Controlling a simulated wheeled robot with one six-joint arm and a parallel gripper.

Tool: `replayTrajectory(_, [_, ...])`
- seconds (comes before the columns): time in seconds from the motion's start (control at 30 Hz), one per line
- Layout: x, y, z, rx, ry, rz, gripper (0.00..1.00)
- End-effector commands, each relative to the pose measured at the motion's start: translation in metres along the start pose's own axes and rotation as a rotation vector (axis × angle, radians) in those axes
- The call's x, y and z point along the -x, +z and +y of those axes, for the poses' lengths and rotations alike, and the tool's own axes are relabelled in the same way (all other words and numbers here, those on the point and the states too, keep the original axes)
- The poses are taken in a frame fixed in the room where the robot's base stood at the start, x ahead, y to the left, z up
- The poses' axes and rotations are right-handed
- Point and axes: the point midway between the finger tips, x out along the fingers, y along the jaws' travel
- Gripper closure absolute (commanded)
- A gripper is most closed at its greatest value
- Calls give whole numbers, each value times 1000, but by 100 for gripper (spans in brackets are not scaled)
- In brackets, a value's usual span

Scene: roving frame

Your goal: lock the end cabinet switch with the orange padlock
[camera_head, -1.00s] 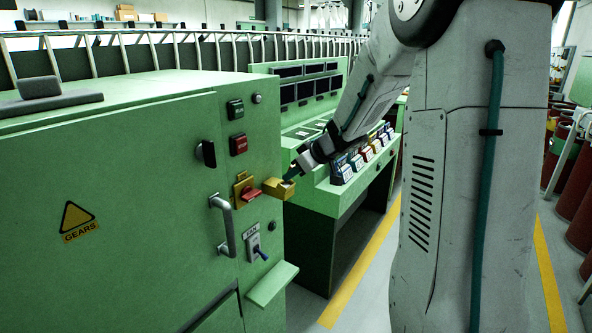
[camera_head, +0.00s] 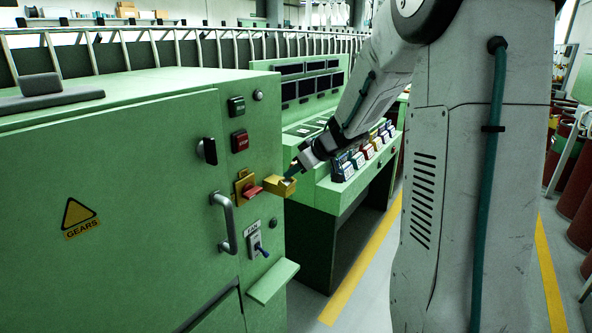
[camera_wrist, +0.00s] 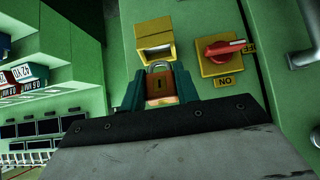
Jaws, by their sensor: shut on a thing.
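The end cabinet (camera_head: 120,150) is green. Its switch has a red handle (camera_head: 253,191) on a yellow plate, also in the wrist view (camera_wrist: 222,47). There the handle lies level, its white-marked end toward a partly hidden label at right. A yellow box-shaped fitting (camera_head: 280,186) juts out beside the switch; it shows in the wrist view (camera_wrist: 154,38). My gripper (camera_wrist: 160,88) is shut on the orange padlock (camera_wrist: 161,84), body between the teal fingertips, shackle toward the yellow fitting. I cannot tell whether shackle and fitting touch. The head view hides the padlock.
A bar handle (camera_head: 226,222), a fan switch (camera_head: 256,245) and a small green ledge (camera_head: 272,281) stick out from the cabinet below the switch. A green console (camera_head: 338,190) with several coloured blocks stands behind my gripper.

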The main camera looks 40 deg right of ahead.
Motion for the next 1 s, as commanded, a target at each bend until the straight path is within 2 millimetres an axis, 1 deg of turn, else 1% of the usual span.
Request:
replayTrajectory(0.47, [0, 0, 0, 0, 0, 0, 89])
replayTrajectory(1.0, [-12, 4, 0, 0, 0, 1, 89])
